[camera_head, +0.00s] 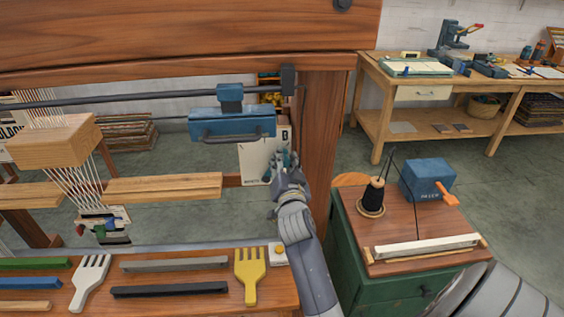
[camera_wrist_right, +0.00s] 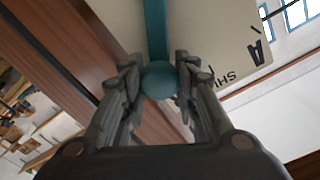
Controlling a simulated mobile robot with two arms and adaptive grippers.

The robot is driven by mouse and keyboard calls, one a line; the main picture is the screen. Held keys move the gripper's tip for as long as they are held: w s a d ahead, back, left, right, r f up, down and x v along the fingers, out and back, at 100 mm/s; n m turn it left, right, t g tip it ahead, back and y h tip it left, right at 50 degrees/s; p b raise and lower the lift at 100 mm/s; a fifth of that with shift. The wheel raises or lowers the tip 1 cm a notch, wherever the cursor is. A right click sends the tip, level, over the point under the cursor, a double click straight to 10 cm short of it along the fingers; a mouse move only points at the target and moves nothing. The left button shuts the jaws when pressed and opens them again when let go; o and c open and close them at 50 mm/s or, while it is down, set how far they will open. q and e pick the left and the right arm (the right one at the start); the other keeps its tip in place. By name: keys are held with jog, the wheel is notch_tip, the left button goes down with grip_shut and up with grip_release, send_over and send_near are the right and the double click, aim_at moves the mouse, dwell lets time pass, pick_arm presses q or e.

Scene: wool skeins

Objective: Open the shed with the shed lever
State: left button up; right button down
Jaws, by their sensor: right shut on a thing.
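My right gripper (camera_head: 284,168) is at the right side of the loom, in front of its wooden post (camera_head: 325,130). In the right wrist view its fingers (camera_wrist_right: 160,88) are closed around the round teal knob (camera_wrist_right: 160,78) of the shed lever. The teal lever bar (camera_wrist_right: 155,30) runs up from the knob in that view. In the head view the gripper mostly hides the lever. A pale panel (camera_head: 252,160) with dark markings stands behind it, also in the right wrist view (camera_wrist_right: 225,50). White warp threads (camera_head: 86,185) hang near a wooden block (camera_head: 55,142) at the left.
A blue handled beater-like part (camera_head: 232,125) hangs on dark rods above the gripper. The front bench holds a white fork (camera_head: 90,281), a yellow fork (camera_head: 249,277) and several bars. A green cabinet (camera_head: 375,285) with a black spool (camera_head: 373,197) and blue box (camera_head: 427,178) stands at right.

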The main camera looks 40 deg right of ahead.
dwell(0.3)
jog(key=c, duration=1.2)
grip_release()
jog(key=shift+c, duration=0.2)
jog(key=shift+r, duration=0.25)
notch_tip(320, 180, up, 10)
jog(key=shift+f, duration=0.25)
jog(key=shift+f, duration=0.1)
